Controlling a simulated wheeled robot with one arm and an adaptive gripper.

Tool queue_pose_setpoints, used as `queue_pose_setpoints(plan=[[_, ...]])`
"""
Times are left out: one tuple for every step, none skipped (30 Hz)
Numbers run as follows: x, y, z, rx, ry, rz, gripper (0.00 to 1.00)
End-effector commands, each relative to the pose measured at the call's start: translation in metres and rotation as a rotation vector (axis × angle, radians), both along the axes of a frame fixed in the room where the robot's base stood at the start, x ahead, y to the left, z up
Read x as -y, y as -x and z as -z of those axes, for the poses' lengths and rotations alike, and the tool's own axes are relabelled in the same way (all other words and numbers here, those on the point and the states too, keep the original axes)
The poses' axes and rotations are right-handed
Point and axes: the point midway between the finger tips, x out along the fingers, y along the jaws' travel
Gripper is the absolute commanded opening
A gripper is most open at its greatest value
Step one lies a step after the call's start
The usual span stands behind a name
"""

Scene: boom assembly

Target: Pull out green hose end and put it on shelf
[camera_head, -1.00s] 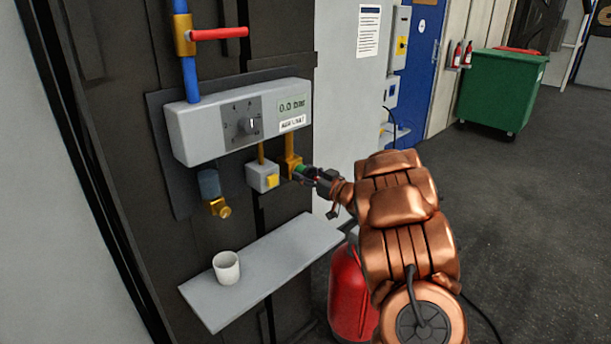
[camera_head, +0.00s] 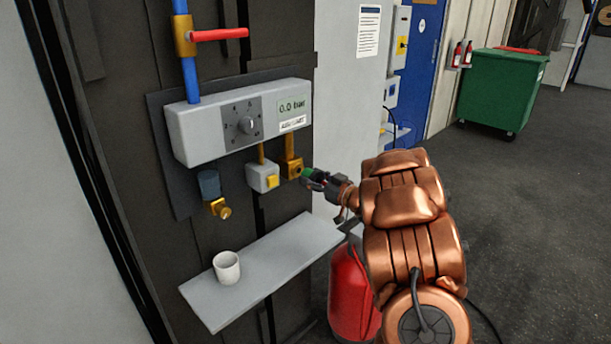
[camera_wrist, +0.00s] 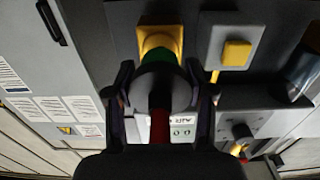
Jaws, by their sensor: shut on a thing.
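The green hose end (camera_head: 309,174) is held in my gripper (camera_head: 316,180), just to the right of the brass outlet (camera_head: 292,168) under the grey control box. In the head view a small gap shows between them. In the wrist view the green hose end (camera_wrist: 178,66) sits between both fingers of my gripper (camera_wrist: 163,92), with the yellow outlet (camera_wrist: 160,42) right behind it. A dark red hose part (camera_wrist: 159,125) runs back from it. The grey shelf (camera_head: 275,262) is below and to the left of my gripper, with a white cup (camera_head: 227,267) on its left part.
The grey control box (camera_head: 240,122) reads 0.0 bar. A small box with a yellow button (camera_head: 264,177) is left of the outlet. A red cylinder (camera_head: 350,295) stands below my arm, beside the shelf. The shelf's right half is bare.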

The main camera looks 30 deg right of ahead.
Motion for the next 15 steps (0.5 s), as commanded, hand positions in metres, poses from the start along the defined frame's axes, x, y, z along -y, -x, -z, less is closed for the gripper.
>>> queue_pose_setpoints(plan=[[0.001, 0.002, -0.001, 0.001, 0.0, 0.001, 0.0], [0.001, 0.003, -0.001, 0.001, 0.0, 0.0, 0.0], [0.001, 0.004, -0.001, 0.001, 0.0, 0.0, 0.0], [0.001, 0.005, -0.001, 0.001, 0.0, 0.0, 0.0], [0.001, 0.006, -0.001, 0.001, 0.0, 0.0, 0.0], [0.001, 0.007, -0.001, 0.002, 0.0, 0.0, 0.0], [0.002, 0.008, -0.001, 0.002, 0.0, 0.0, 0.0], [0.002, 0.009, -0.001, 0.002, 0.0, 0.0, 0.0], [0.002, 0.01, -0.001, 0.002, 0.0, 0.0, 0.0], [0.002, 0.011, -0.001, 0.002, 0.001, 0.0, 0.0], [0.003, 0.012, -0.001, 0.002, 0.001, 0.0, 0.0], [0.003, 0.013, -0.001, 0.002, 0.001, 0.0, 0.0], [0.004, 0.014, -0.001, 0.002, 0.001, 0.0, 0.0], [0.004, 0.015, -0.001, 0.002, 0.001, 0.0, 0.0], [0.004, 0.016, -0.001, 0.002, 0.001, 0.001, 0.0]])
